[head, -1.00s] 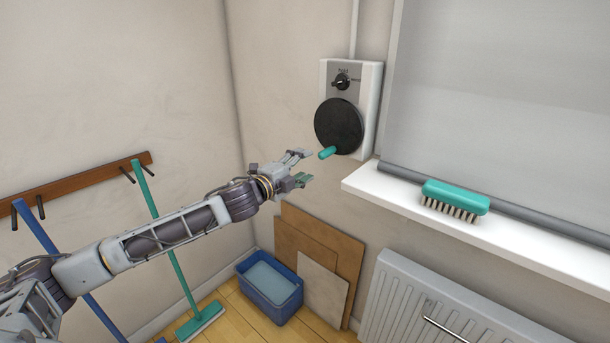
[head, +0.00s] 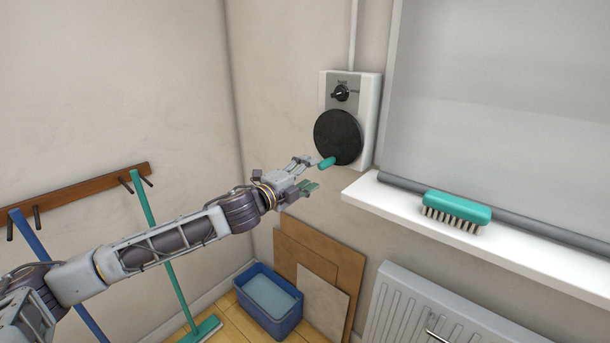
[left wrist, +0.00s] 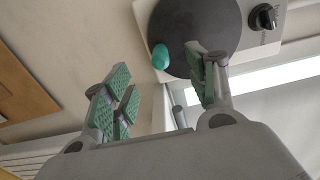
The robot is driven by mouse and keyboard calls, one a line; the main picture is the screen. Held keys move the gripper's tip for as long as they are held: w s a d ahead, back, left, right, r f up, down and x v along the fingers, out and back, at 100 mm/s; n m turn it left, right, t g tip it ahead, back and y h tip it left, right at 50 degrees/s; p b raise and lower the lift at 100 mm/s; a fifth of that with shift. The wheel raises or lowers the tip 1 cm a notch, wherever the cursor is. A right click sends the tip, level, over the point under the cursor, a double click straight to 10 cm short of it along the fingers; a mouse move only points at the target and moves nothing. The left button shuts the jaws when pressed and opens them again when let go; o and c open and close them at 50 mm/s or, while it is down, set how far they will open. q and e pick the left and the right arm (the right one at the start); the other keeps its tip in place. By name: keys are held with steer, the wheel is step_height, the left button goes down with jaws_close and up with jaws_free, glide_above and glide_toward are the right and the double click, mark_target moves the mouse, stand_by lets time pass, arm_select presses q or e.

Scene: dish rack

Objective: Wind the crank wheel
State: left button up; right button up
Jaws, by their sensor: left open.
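The black crank wheel (head: 338,137) is on a white wall box (head: 368,112), with a green handle (head: 327,163) sticking out at its lower left edge. In the left wrist view the wheel (left wrist: 195,35) and the green handle (left wrist: 160,57) are ahead of the fingers. My left gripper (head: 309,175) is open and empty, just below and left of the handle. In the left wrist view the handle lies beyond the gap between its green-padded fingers (left wrist: 160,92), not between the pads. I cannot tell whether a finger touches it. My right gripper is out of view.
A dark knob (head: 341,93) sits above the wheel. A white windowsill (head: 385,200) with a green brush (head: 456,206) juts out at the right, above a radiator (head: 440,310). A blue tub (head: 270,312) and leaning boards (head: 325,265) stand below.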

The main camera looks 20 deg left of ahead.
mark_target(319, 167)
arm_select(q)
steer(key=shift+w+d, duration=0.25)
steer(key=shift+w, duration=0.35)
steer(key=shift+w+d+p, duration=0.2)
steer(key=shift+w+p, duration=0.1)
steer(key=shift+w, duration=0.25)
steer(key=shift+w+d, duration=0.2)
steer(key=shift+w, duration=0.4)
steer(key=shift+w+d, duration=0.25)
steer(key=shift+w, duration=0.3)
steer(key=shift+w+d, duration=0.2)
steer(key=shift+w, duration=0.35)
steer(key=shift+w+d, duration=0.2)
steer(key=shift+w, duration=0.35)
steer(key=shift+w+d, duration=0.15)
steer(key=shift+w, duration=0.35)
steer(key=shift+c, duration=2.3)
jaws_close()
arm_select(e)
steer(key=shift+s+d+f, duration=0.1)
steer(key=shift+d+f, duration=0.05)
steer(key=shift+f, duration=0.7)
